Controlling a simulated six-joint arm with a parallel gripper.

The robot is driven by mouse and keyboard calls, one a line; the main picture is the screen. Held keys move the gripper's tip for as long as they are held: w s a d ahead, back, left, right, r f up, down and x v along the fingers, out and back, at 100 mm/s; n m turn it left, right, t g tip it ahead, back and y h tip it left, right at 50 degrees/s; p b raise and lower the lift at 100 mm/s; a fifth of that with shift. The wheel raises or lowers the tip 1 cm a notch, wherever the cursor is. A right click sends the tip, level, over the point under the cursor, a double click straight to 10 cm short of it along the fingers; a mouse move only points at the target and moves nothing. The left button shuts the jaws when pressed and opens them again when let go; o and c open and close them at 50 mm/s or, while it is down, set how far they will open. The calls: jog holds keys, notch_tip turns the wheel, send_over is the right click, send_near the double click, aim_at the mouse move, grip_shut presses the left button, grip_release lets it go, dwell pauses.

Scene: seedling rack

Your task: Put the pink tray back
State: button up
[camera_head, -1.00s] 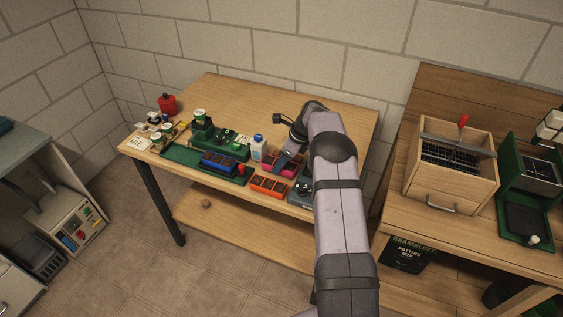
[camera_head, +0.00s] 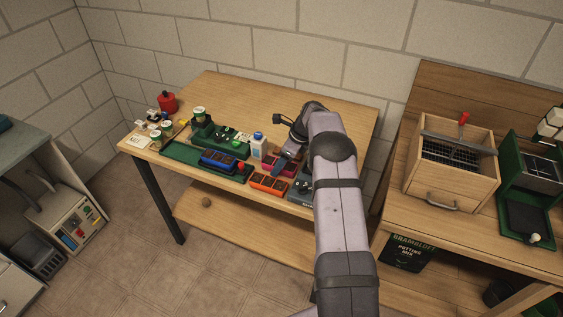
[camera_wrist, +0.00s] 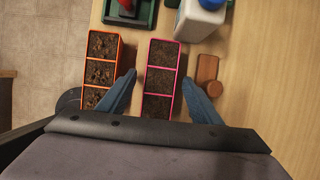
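The pink tray (camera_wrist: 160,85) has dark soil in its cells and stands on the wooden table. It also shows in the head view (camera_head: 268,158), partly hidden by my gripper. My gripper (camera_wrist: 159,77) is open, with one blue-grey finger on each side of the pink tray; I cannot tell whether either touches it. In the head view my gripper (camera_head: 284,161) is low over the tray. A long green rack (camera_head: 178,156) lies to the left and holds a blue tray (camera_head: 221,163) at its right part.
An orange tray (camera_wrist: 102,60) stands left of the pink one. A white bottle (camera_wrist: 197,18) is close beyond it, and a small brown wooden block (camera_wrist: 207,74) lies to its right. A green stand with pots is at the back. The back of the table (camera_head: 240,95) is clear.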

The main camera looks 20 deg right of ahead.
jog(key=shift+b+v, duration=1.25)
jog(key=shift+v, duration=2.4)
jog(key=shift+a, duration=0.1)
jog(key=shift+s+a+r+n, duration=0.2)
jog(key=shift+a+n, duration=0.05)
jog(key=shift+n, duration=0.05)
jog(key=s+a+n, duration=0.2)
jog(key=s+a+r+n, duration=0.1)
jog(key=s+a+n, duration=0.1)
jog(key=s+a+r+n+g, duration=0.1)
jog(key=s+n, duration=0.1)
jog(key=shift+a+h, duration=0.4)
jog(key=s+a+n, duration=0.3)
jog(key=s+n, duration=0.3)
jog(key=s, duration=0.3)
jog(key=s+a+f+n+g+h, duration=0.1)
jog(key=s+a+n, duration=0.2)
jog(key=s+n, duration=0.4)
jog(key=s+a+n+g+h, duration=0.1)
jog(key=s+a+n, duration=0.2)
jog(key=s+n, duration=0.4)
jog(key=s, duration=0.6)
jog(key=shift+s+a+f, duration=0.2)
jog(key=shift+s+f, duration=0.05)
jog(key=shift+f, duration=0.15)
